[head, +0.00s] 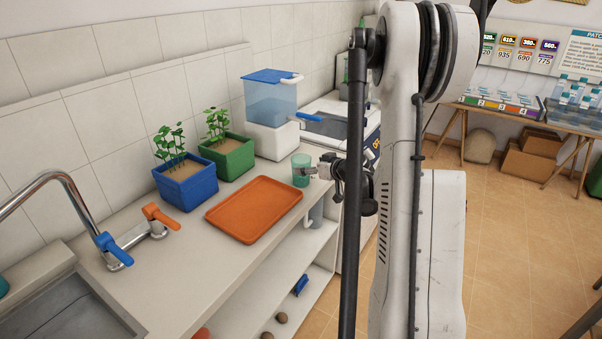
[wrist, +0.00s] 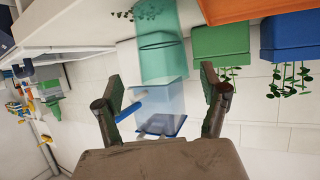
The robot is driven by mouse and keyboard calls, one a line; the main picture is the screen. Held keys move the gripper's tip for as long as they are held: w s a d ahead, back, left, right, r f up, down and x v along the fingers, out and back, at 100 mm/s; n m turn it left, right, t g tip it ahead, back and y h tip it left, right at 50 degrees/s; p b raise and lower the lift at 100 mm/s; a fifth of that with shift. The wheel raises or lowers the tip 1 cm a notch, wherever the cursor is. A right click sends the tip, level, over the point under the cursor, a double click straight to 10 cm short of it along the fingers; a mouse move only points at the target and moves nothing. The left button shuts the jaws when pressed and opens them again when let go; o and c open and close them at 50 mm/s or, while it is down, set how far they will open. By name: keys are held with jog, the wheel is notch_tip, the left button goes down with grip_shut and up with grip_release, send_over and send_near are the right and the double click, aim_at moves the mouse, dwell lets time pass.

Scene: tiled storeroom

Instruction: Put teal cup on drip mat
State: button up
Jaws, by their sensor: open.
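The teal cup (head: 301,168) is translucent and stands upright on the counter, right of the green planter. My gripper (head: 314,171) is at its right side, with a finger overlapping the cup in the head view. In the wrist view, which is upside down, the cup (wrist: 162,52) shows between and beyond the open fingers of my gripper (wrist: 164,95). Whether a finger touches it I cannot tell. I cannot identify a drip mat for certain; an orange rimmed tray (head: 253,209) lies on the counter in front of the planters.
A blue planter (head: 186,188) and a green planter (head: 229,158) stand along the wall. A blue-lidded water dispenser (head: 271,101) stands behind the cup. A sink with a tap (head: 112,249) is at left. The counter's front edge runs close to the cup.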

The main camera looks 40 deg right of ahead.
aim_at(298, 159)
jog(key=shift+a+p+x, duration=0.15)
jog(key=shift+p+x, duration=0.05)
jog(key=shift+x, duration=1.25)
jog(key=shift+a+p+x, duration=0.15)
jog(key=shift+x, duration=1.3)
jog(key=c, duration=1.2)
